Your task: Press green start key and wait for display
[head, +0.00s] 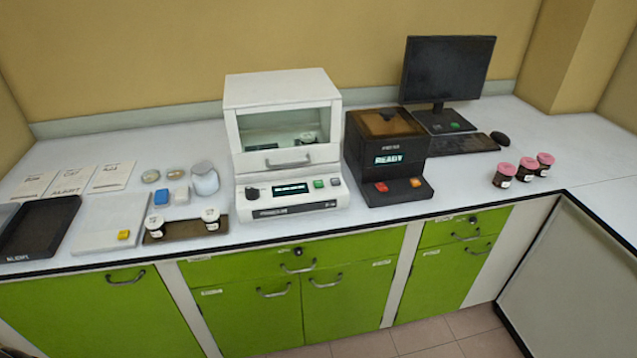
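A white bench instrument (252,155) with a glass front stands at the middle of the counter. Its front panel has a dark lit display (290,188), too small to read, a green key (319,184) and a second small key (334,182) to its right. A small jar (307,138) shows behind the glass. To its right stands a black device (372,160) with a display reading READY (389,160); its base carries a red key (381,187) and an orange-red key (415,183). Neither of my grippers is in view.
A monitor (448,68), keyboard (462,143) and mouse (499,139) stand at the back right. Several pink-capped jars (504,174) stand at the right. Two white-capped jars (156,226), a black tray (35,228) and cards (72,180) lie at the left. The counter's right part (590,150) is clear.

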